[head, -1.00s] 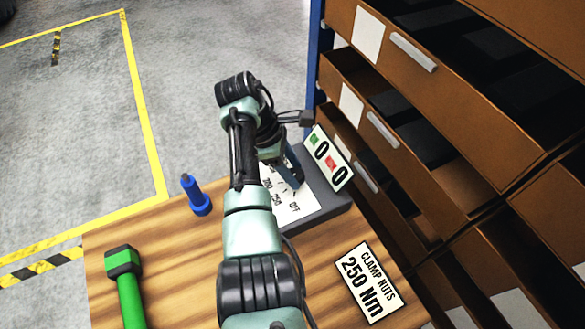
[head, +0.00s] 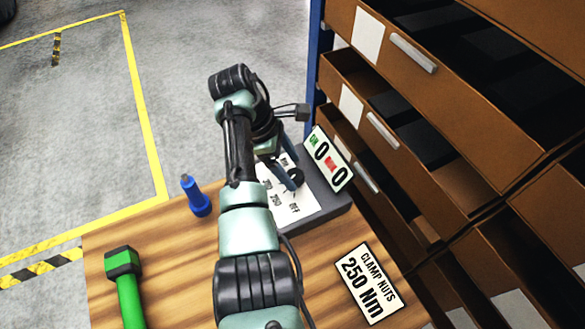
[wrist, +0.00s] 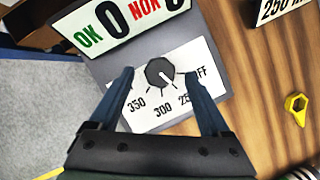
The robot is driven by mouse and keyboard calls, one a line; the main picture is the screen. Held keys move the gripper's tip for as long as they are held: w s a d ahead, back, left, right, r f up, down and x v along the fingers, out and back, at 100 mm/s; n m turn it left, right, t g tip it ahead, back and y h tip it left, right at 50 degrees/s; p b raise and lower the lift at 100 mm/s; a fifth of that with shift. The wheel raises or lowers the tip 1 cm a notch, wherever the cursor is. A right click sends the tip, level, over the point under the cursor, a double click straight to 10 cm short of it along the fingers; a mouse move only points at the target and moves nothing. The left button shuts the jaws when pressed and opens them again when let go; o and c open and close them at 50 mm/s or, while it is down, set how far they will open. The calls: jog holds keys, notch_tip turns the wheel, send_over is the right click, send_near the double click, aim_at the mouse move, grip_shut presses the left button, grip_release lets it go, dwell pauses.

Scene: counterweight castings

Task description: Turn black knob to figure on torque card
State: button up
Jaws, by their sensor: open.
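The black knob (wrist: 157,70) sits on the white dial plate of a grey box (head: 329,207). Its white pointer mark faces lower right in the wrist view, roughly between 250 and OFF; I cannot tell exactly where. The dial reads 350, 300, 250 and OFF. In the head view the knob (head: 296,176) is partly beside a finger. My gripper (wrist: 158,76) is open, with one blue finger on each side of the knob and gaps between. The torque card (head: 367,283) lies on the wooden top and reads "CLAMP NUTS 250 Nm".
The box's sign (head: 328,160) shows OK 0 and NOK 0. A blue tool (head: 196,196) and a green-handled hammer (head: 126,285) are on the bench (head: 185,260). A yellow ring-like part (wrist: 296,106) lies near the card. Open brown drawers (head: 430,110) stand at right.

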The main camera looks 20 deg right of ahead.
jog(key=p+v, duration=0.1)
jog(key=v, duration=1)
jog(key=shift+r+p, duration=0.2)
jog(key=shift+p, duration=0.1)
jog(key=shift+a, duration=0.1)
